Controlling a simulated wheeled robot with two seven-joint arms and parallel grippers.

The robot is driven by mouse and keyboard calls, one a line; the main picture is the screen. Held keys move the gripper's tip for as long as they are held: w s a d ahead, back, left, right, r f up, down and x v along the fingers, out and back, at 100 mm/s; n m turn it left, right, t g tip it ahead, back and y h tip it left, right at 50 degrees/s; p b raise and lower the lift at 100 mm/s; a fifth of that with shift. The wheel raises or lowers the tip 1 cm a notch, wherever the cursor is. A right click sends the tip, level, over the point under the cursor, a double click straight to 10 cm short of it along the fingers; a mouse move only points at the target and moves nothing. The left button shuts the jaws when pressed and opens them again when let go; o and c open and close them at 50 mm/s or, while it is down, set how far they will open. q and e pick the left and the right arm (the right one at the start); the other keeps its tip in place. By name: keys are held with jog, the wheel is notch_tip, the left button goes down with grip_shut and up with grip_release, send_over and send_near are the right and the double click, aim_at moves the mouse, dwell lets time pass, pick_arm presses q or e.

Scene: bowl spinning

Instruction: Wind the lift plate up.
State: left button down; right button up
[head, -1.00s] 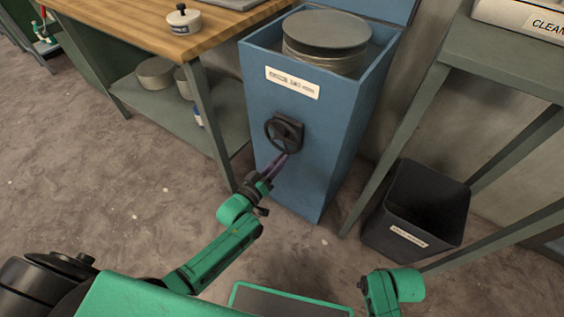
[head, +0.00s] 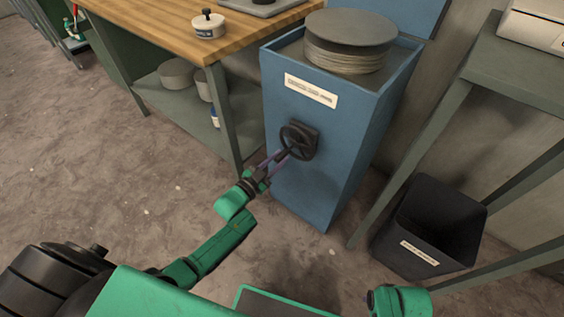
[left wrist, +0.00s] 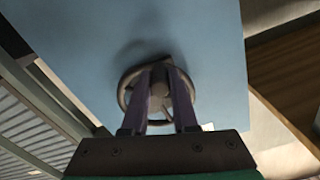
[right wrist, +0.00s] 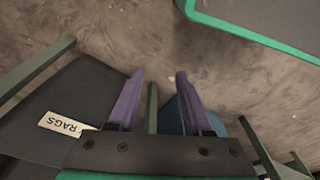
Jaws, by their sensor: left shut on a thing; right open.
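The blue cabinet (head: 318,165) has a black handwheel (head: 309,137) on its front. My left gripper (head: 284,155) reaches the wheel; in the left wrist view its purple fingers close in on the wheel's middle (left wrist: 160,92). It is shut on the wheel, but the fingertips' exact contact is hard to see. A round grey disc (head: 350,27) tops a stack of pale layers (head: 345,62) in the cabinet's open top. I cannot tell which part is the lift plate. My right gripper (right wrist: 160,76) is open and empty.
A wooden workbench (head: 150,25) with a small white pot (head: 209,27) stands left of the cabinet. A black bin (head: 430,225) labelled RAGS and a green-grey table (head: 510,70) are on the right. The floor in front of the cabinet is open.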

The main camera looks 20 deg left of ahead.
aim_at(280, 139)
pick_arm(q)
jog(key=m, duration=0.1)
jog(key=a+r+m, duration=0.1)
jog(key=m, duration=0.1)
jog(key=a+r+m, duration=0.1)
jog(key=m, duration=0.1)
jog(key=shift+w+p, duration=0.3)
jog(key=shift+w, duration=0.05)
jog(key=m, duration=0.1)
jog(key=r+m, duration=0.1)
jog(key=m, duration=0.1)
jog(key=shift+w+a+r, duration=0.1)
jog(key=shift+a, duration=0.15)
jog(key=shift+r+m, duration=0.25)
jog(key=shift+m, duration=0.25)
pick_arm(e)
jog(key=shift+s+d+f, duration=0.1)
jog(key=shift+s+f, duration=0.1)
jog(key=shift+f, duration=0.3)
jog(key=shift+s+d+f, duration=0.1)
jog(key=shift+s+f, duration=0.05)
jog(key=shift+f, duration=0.35)
jog(key=shift+s+f, duration=0.1)
jog(key=shift+s, duration=0.1)
pick_arm(q)
jog(key=c, duration=0.7)
grip_release()
jog(key=shift+r, duration=0.1)
pick_arm(e)
jog(key=shift+s, duration=0.2)
